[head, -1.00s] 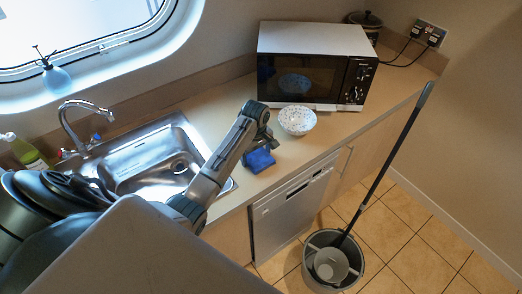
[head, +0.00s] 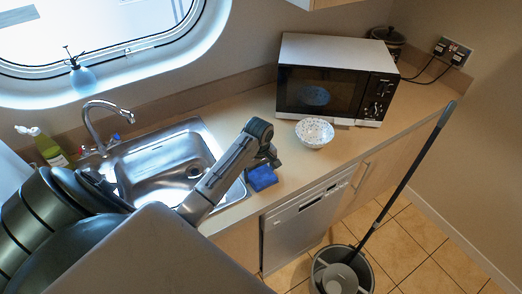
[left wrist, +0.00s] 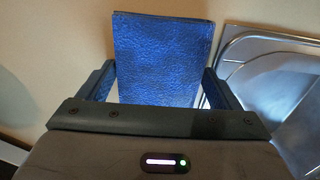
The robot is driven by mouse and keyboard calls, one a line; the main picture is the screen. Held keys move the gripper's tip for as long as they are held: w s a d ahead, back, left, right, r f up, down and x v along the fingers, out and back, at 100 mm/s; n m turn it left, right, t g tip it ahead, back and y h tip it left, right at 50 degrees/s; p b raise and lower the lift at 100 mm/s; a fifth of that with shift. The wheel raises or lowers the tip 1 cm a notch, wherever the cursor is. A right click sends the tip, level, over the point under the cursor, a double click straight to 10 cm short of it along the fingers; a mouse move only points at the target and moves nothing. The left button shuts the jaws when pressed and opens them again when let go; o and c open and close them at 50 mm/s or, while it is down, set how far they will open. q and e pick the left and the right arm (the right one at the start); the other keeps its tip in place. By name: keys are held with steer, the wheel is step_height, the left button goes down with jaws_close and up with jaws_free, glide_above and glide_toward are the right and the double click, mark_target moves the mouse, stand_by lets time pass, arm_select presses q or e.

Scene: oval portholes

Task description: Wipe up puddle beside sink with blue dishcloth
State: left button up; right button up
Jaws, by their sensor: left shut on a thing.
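The blue dishcloth (head: 262,178) is at the worktop, close to the right edge of the steel sink (head: 150,165). My left gripper (head: 266,160) is shut on it from above. In the left wrist view the cloth (left wrist: 162,55) spans the space between the two fingers, with the sink rim (left wrist: 270,50) to its right. I cannot tell whether the cloth's underside touches the worktop. I cannot make out a puddle; any liquid under the cloth or arm is hidden. My right gripper is not in view.
A speckled bowl (head: 314,132) stands in front of the microwave (head: 336,85), right of the cloth. A curved tap (head: 97,120) and a green bottle (head: 48,148) are at the sink's left. A mop (head: 405,175) stands in a bucket (head: 370,275) on the floor.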

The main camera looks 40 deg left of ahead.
arm_select(q)
steer(key=w+d+r, duration=0.1)
steer(key=w+r, duration=0.3)
steer(key=r, duration=0.5)
steer(key=shift+w+d, duration=0.3)
steer(key=shift+w, duration=0.1)
stand_by(0.4)
